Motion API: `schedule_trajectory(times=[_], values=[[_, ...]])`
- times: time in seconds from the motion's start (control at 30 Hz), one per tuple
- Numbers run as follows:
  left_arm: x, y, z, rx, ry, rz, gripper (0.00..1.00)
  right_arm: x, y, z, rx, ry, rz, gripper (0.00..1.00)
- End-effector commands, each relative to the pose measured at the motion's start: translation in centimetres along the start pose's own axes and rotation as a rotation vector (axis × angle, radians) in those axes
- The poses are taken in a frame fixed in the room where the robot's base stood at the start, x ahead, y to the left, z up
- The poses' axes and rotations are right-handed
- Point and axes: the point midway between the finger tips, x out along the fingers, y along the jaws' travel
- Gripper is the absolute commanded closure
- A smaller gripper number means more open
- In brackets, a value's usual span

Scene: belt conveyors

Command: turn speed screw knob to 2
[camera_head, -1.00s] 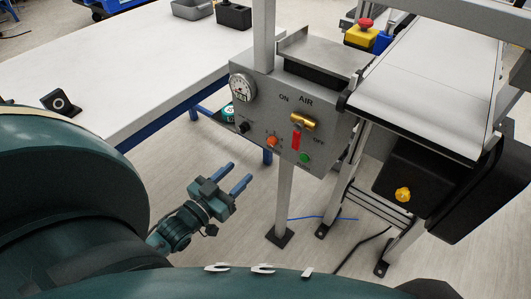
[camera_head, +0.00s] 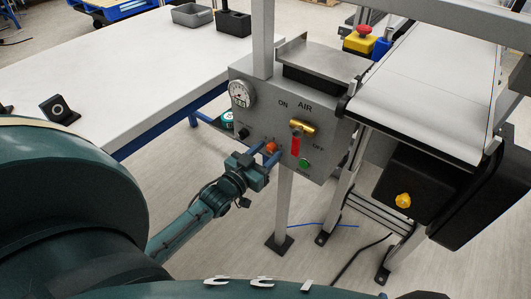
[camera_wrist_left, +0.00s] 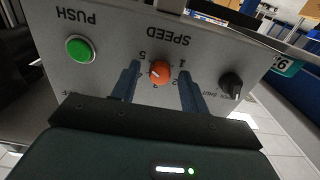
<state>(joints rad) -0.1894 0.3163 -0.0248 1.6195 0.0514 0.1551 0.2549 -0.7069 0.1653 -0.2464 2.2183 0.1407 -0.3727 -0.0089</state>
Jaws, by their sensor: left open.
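The orange speed knob (camera_head: 271,147) is on the grey control panel (camera_head: 262,110), low and left of the red valve handle. In the left wrist view the speed knob (camera_wrist_left: 160,73) sits under the upside-down word SPEED, inside a ring of numbers, several of them readable. A white mark shows on its left side; the exact setting is hard to read. My left gripper (camera_head: 266,153) is open in front of the panel. In the left wrist view its fingers (camera_wrist_left: 158,85) stand on either side of the knob, apart from it. My right gripper is not in view.
A green push button (camera_wrist_left: 80,49) and a black knob (camera_wrist_left: 231,84) flank the speed knob. The brass air valve (camera_head: 302,129) with its red handle is just right of it. A white table (camera_head: 110,80) lies left, a conveyor (camera_head: 430,85) right.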

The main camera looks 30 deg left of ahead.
Motion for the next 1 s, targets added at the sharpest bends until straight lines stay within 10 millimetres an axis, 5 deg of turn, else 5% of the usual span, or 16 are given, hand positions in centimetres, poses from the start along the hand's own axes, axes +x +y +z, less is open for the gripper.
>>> schedule_trajectory(times=[0.1,0.63,1.0], values=[[-0.02,0.02,0.0,0.0,0.0,0.0,0.57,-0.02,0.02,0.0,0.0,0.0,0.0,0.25],[-0.05,0.03,0.0,0.0,0.001,0.0,1.0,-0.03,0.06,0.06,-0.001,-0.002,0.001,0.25],[-0.04,0.02,-0.15,-0.068,0.001,0.0,1.0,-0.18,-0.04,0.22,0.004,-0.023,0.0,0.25]])
